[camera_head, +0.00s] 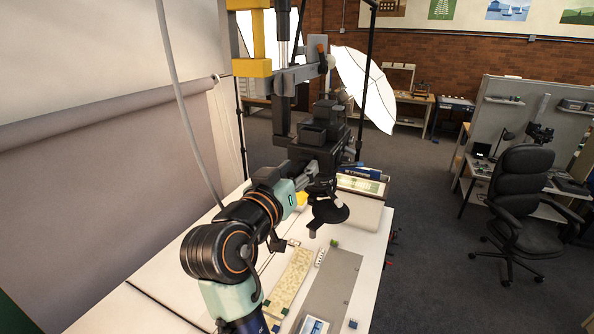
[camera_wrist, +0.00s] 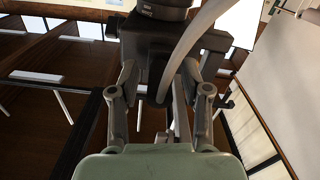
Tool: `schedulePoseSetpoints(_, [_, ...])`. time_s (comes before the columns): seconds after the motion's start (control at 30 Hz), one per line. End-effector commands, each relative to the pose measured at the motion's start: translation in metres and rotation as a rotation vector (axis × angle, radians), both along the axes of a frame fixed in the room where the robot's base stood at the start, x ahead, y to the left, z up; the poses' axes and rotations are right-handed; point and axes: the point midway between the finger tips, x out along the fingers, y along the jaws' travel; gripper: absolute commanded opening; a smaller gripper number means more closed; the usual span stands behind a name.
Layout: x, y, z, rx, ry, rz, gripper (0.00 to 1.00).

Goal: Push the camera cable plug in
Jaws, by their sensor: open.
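The black camera (camera_head: 325,128) hangs on a dark vertical column above the white table, with its round black lower part facing down. My gripper (camera_head: 306,176) is close beside the camera, on its left. In the wrist view, my gripper (camera_wrist: 160,72) is open, with one finger on each side of the dark camera body (camera_wrist: 160,42). A thick grey cable (camera_wrist: 190,38) curves down from the top into the space between the fingers. Its lower end is in shadow there. I cannot make out the plug clearly, nor whether it is seated or a finger touches it.
The white table (camera_head: 372,217) below holds a long patterned strip (camera_head: 291,279), a grey mat (camera_head: 328,290) and small blocks. A grey cable (camera_head: 183,105) hangs at left. A white umbrella (camera_head: 363,88) stands behind the camera. An office chair (camera_head: 522,200) stands apart at right.

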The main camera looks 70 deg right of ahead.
Motion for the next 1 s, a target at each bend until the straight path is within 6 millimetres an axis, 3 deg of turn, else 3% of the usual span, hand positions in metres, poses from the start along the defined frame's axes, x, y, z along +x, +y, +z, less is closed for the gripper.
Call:
schedulePoseSetpoints(0.17, [0.002, 0.020, 0.000, 0.000, 0.000, 0.003, 0.47])
schedulePoseSetpoints(0.4, [0.005, 0.080, 0.000, -0.001, 0.000, 0.005, 0.47])
schedulePoseSetpoints(0.6, [0.006, 0.113, 0.000, -0.001, 0.000, 0.002, 0.47])
schedulePoseSetpoints(1.0, [0.005, 0.119, 0.000, 0.000, 0.000, -0.001, 0.47])
